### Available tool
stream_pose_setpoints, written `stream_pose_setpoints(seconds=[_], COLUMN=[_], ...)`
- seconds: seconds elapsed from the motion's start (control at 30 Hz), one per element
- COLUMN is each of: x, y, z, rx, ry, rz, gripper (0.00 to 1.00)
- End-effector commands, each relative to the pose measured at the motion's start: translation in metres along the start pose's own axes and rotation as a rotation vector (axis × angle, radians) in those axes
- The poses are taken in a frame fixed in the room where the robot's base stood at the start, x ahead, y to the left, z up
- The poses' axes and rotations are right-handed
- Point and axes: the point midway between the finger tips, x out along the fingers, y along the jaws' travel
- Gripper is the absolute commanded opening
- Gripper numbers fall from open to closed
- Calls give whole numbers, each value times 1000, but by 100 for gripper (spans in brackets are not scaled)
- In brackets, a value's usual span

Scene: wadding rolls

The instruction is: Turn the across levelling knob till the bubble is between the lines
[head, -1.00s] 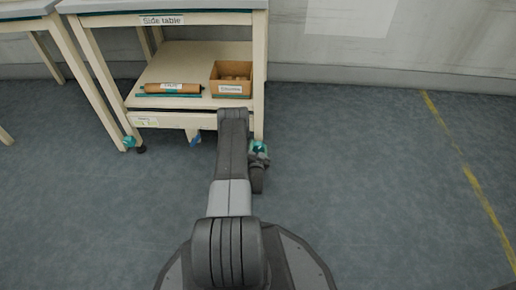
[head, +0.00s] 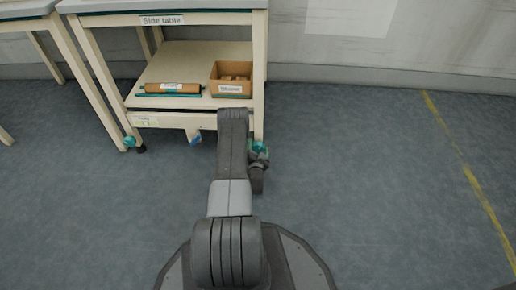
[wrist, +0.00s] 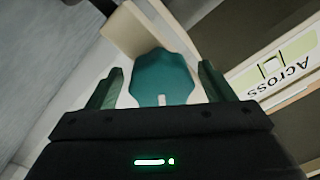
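A teal, lobed knob (wrist: 163,76) with a pale mark on its near edge fills the middle of the wrist view. My gripper (wrist: 161,82) is open, one dark green finger on each side of the knob, with a gap visible at both sides. In the head view the teal knob (head: 259,148) is at the foot of the side table's right front leg, partly hidden by my gripper. A pale green level labelled "Across" (wrist: 292,72) shows upside down at the right of the wrist view, with dark lines; I cannot make out its bubble.
The side table (head: 163,20) has a lower shelf with a wrapped roll (head: 170,88) and a labelled open box (head: 231,89). Another teal knob (head: 130,142) is at its left front leg. The floor (head: 370,180) to the right is clear.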

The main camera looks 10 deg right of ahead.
Motion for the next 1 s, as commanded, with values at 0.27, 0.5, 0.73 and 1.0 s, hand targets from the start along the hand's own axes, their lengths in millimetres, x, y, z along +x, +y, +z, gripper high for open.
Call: stream_pose_setpoints(seconds=[0.27,0.5,0.73,1.0], x=[0,-30,-84,-128], y=[-1,-2,-2,-1], z=[-1,-3,-2,0], rx=[0,-1,-1,-1], ry=[1,-3,-4,-2], rz=[-1,1,1,-1], gripper=[75,75,75,75])
